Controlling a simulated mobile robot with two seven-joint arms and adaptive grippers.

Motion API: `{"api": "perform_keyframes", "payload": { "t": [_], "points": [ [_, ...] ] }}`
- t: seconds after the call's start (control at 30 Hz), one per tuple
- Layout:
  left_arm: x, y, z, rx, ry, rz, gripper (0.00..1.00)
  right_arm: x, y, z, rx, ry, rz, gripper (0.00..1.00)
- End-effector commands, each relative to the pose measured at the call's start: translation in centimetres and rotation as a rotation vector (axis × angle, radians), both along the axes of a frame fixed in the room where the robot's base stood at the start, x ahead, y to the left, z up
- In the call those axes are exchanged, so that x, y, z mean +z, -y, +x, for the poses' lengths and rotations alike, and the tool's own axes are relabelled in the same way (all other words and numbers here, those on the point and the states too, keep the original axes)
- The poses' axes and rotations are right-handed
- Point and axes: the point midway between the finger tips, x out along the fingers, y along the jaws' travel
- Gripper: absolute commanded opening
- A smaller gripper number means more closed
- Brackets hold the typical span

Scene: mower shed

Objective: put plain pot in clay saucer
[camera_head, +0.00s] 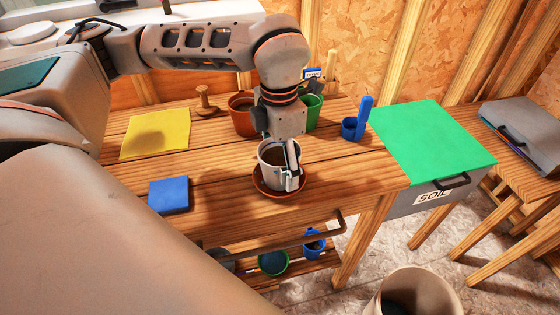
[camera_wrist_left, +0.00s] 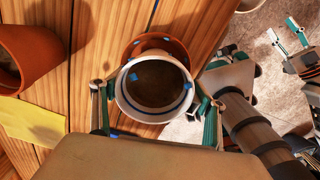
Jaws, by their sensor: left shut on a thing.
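The plain pot (camera_head: 268,156) is pale grey-white with dark contents. My left gripper (camera_head: 281,158) is shut on it, a finger on either side of its wall. The pot (camera_wrist_left: 155,82) is upright between the fingers of my left gripper (camera_wrist_left: 155,108) in the left wrist view. The clay saucer (camera_head: 262,188), round and reddish-brown, is directly beneath it on the bench. Its rim (camera_wrist_left: 172,42) shows past the pot's far edge in the wrist view. Whether the pot's base touches the saucer is hidden. My right gripper (camera_wrist_left: 281,27) is open and empty at the wrist view's upper right.
A terracotta pot (camera_head: 241,116) and a green pot (camera_head: 314,108) stand behind. A yellow sheet (camera_head: 157,134) and blue square (camera_head: 168,194) lie left. A small blue pot (camera_head: 350,127) stands right, before the green-lidded soil bin (camera_head: 430,140). Bare bench surrounds the saucer.

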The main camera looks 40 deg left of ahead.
Motion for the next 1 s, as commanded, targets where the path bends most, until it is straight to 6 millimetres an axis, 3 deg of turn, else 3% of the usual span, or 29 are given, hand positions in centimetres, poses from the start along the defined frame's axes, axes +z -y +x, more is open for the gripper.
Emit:
{"api": "perform_keyframes", "payload": {
  "t": [0.07, 0.1, 0.17, 0.47, 0.63, 1.0],
  "points": [
    [-0.3, 0.0, 0.0, 0.000, -0.001, 0.001, 0.47, -0.2, 0.0, 0.0, 0.000, -0.001, 0.000, 0.40],
    [-0.3, 0.0, 0.0, 0.000, -0.001, 0.001, 0.79, -0.1, 0.0, 0.0, 0.000, -0.001, -0.001, 0.40],
    [-0.2, 0.0, 0.0, 0.000, -0.001, 0.001, 0.89, -0.1, 0.0, 0.0, 0.000, -0.001, -0.001, 0.40],
    [-0.2, 0.0, 0.0, 0.000, -0.001, 0.001, 0.89, 0.0, 0.0, 0.0, 0.000, 0.000, -0.001, 0.40],
    [0.9, 0.0, 0.1, 0.001, 0.003, 0.001, 0.89, 0.3, 0.0, 0.1, 0.000, 0.003, 0.000, 0.40],
    [8.2, -0.1, 0.2, 0.000, 0.006, 0.000, 0.89, 0.8, -0.2, 0.1, -0.001, 0.003, 0.010, 0.40]
  ]
}}
